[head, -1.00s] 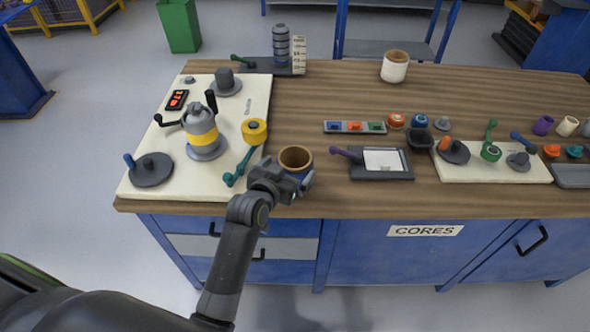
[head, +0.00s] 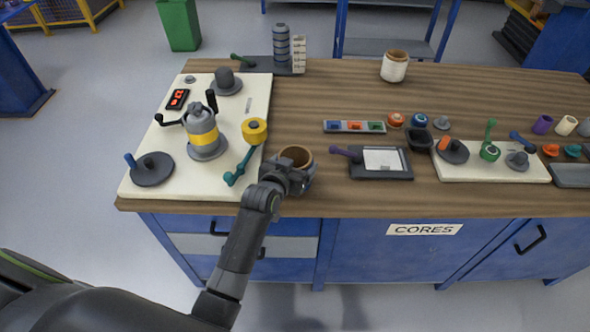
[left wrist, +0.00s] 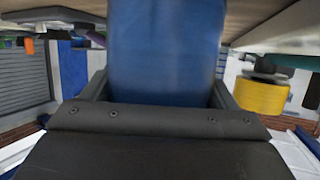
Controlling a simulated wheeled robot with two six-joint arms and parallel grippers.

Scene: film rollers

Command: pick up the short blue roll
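The short blue roll (left wrist: 165,45) has a brown, open top rim (head: 295,154) and stands upright near the front edge of the bench. My left gripper (head: 298,175) is at its near side, with its fingers low around it. In the left wrist view the blue wall fills the space between the two fingers, and I see no clear gap at either side. I cannot tell whether the fingers press on it. The gripper hides the roll's lower part in the head view. My right gripper is not in view.
A cream board (head: 135,185) with a grey-and-yellow device (head: 203,138) lies to the left. A yellow roll on a teal-handled tool (head: 245,160) is close to the gripper. A dark tray (head: 385,173) lies to the right. A white roll (head: 394,68) stands at the back.

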